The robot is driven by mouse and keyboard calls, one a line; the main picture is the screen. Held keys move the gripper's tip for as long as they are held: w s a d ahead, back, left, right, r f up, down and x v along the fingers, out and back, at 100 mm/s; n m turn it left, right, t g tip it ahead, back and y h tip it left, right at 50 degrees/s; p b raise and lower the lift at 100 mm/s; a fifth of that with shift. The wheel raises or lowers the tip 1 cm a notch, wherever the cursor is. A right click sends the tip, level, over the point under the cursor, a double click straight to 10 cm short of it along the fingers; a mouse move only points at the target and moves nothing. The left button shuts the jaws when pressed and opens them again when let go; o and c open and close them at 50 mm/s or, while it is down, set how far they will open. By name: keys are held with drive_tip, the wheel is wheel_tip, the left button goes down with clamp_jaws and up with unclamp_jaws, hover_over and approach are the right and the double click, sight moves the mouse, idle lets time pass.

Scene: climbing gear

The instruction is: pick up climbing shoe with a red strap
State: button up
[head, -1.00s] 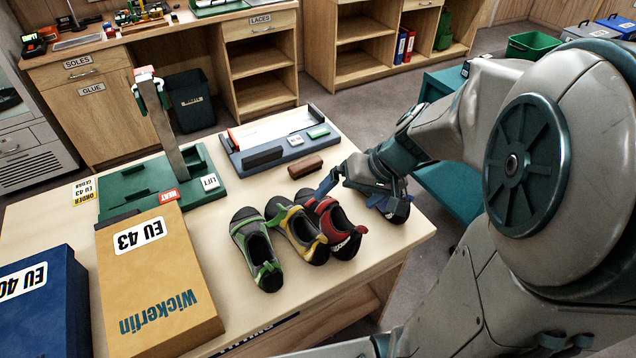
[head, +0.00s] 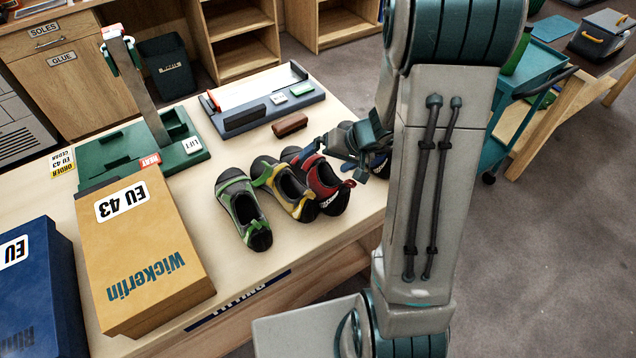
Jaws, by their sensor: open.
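The shoe with red (head: 328,181) is dark-soled with red straps and a red heel loop. It stands on the table (head: 290,255), close beside the yellow shoe (head: 283,184), with the green shoe (head: 243,203) further left. My gripper (head: 338,150) is open, low over the table at the right end of the row, just behind and right of the red shoe. I cannot tell whether the fingers touch any shoe.
A brown block (head: 290,125) and a grey tray (head: 262,112) lie behind the shoes. A green stand with an upright metal post (head: 148,95) is behind left. A tan EU 43 box (head: 140,250) and a blue box (head: 38,290) stand left. The table front before the shoes is clear.

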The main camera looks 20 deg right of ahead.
sight(322, 164)
drive_tip(key=shift+d+p+x, duration=0.15)
drive_tip(key=shift+p+x, duration=0.1)
drive_tip(key=shift+x, duration=1.1)
drive_tip(key=shift+d+p+x, duration=0.1)
drive_tip(key=shift+p+x, duration=0.1)
drive_tip(key=shift+x, duration=1.15)
drive_tip(key=shift+w+f, duration=0.1)
drive_tip(key=c, duration=1.2)
